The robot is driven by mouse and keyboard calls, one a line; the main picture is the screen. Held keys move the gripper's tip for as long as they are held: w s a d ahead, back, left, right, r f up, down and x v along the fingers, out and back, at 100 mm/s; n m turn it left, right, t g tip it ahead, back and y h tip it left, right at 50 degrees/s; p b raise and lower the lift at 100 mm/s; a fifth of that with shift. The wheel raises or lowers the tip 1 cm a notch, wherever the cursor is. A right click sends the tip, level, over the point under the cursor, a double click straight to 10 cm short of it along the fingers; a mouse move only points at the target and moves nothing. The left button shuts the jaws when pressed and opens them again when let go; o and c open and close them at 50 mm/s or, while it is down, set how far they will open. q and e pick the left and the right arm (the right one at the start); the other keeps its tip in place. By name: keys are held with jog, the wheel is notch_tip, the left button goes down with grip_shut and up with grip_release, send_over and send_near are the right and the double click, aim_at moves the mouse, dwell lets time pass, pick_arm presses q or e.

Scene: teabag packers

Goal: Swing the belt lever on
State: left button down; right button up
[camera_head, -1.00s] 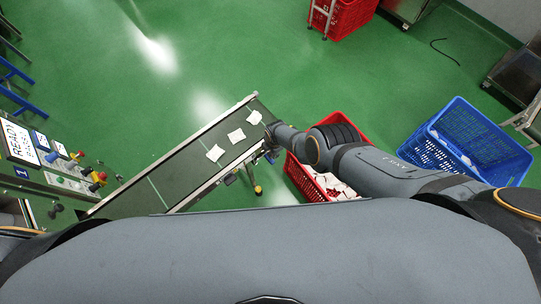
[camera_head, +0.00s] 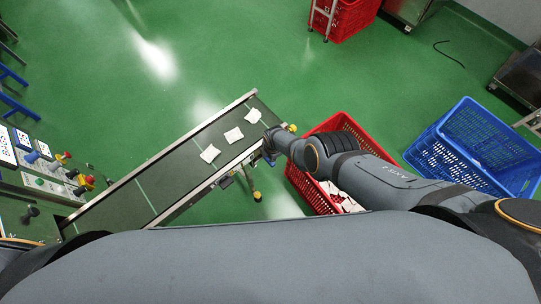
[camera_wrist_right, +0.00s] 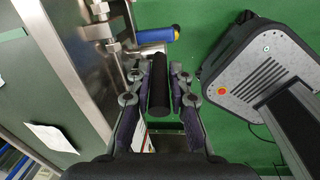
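The conveyor belt (camera_head: 180,173) runs diagonally in the head view, with white teabag packets (camera_head: 234,135) on it. In the right wrist view, a black cylindrical grip (camera_wrist_right: 159,85) joins a metal shaft at the belt's metal side frame (camera_wrist_right: 62,60). It looks like the belt lever. My right gripper (camera_wrist_right: 158,78) is open, with one finger on each side of the black grip and small gaps visible. A blue and yellow handle (camera_wrist_right: 158,35) lies just beyond the fingertips. My left gripper is out of view.
A red crate (camera_head: 310,188) with packets stands below my right arm; a blue crate (camera_head: 465,150) stands at right. A control panel (camera_head: 45,175) with knobs is at left. Another red crate (camera_head: 345,18) stands at the back. The green floor (camera_head: 200,60) behind the belt is clear.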

grip_shut()
jog(key=shift+w+d+f+g+y+b, duration=0.15)
jog(key=shift+d+g+y+b, duration=0.15)
jog(key=shift+g+y+b, duration=0.15)
jog(key=shift+w+d+f+g+y+b, duration=0.15)
jog(key=shift+d+g+y+b, duration=0.15)
jog(key=shift+b, duration=0.25)
jog(key=shift+w+d+g+y+b, duration=0.25)
jog(key=shift+g+y+b, duration=0.35)
jog(key=shift+b, duration=0.75)
jog(key=shift+w+d+g+y+b, duration=0.1)
jog(key=shift+d+g+y+b, duration=0.2)
jog(key=shift+y+b, duration=0.75)
jog(key=shift+w+d+g+y+b, duration=0.2)
jog(key=shift+g+y+b, duration=0.25)
jog(key=shift+b, duration=1.2)
jog(key=shift+r, duration=0.1)
